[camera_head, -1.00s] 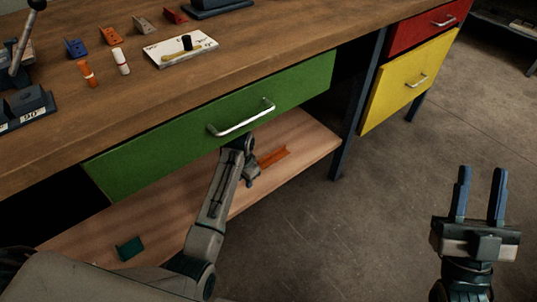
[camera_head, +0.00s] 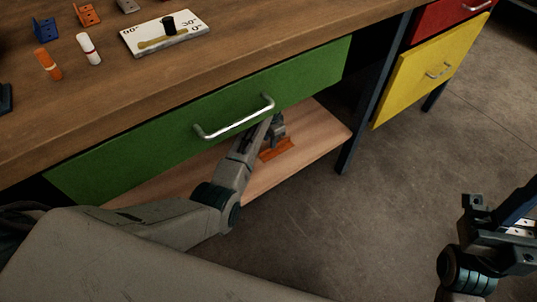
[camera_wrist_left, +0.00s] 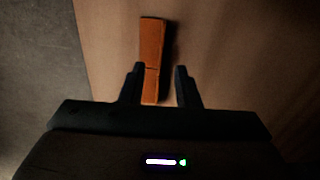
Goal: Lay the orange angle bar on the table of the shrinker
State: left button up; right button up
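The orange angle bar (camera_head: 277,148) lies on the lower wooden shelf under the green drawer. In the left wrist view the bar (camera_wrist_left: 152,50) runs lengthwise away from me, its near end between the two fingers. My left gripper (camera_wrist_left: 160,88) is open, with the bar closer to its left finger and a gap on the right. In the head view the left gripper (camera_head: 277,130) is small beside the bar, partly hidden by its own arm. My right gripper (camera_head: 515,210) is at the right edge, with its fingers partly cut off. I cannot make out the shrinker.
The green drawer (camera_head: 215,120) with its metal handle overhangs the shelf (camera_head: 315,135). A dark table leg (camera_head: 372,100) stands right of the shelf. A white angle plate (camera_head: 166,33), markers and small brackets lie on the benchtop. Yellow drawer (camera_head: 430,70) at right; open floor in front.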

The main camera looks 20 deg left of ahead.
aim_at(268, 154)
pick_arm(q)
jog(key=f+b, duration=0.1)
jog(key=f, duration=0.1)
jog(key=f+b, duration=0.1)
jog(key=f, duration=0.1)
jog(key=shift+s+a+f, duration=0.2)
jog(key=shift+f, duration=0.15)
jog(key=shift+r, duration=0.1)
grip_shut()
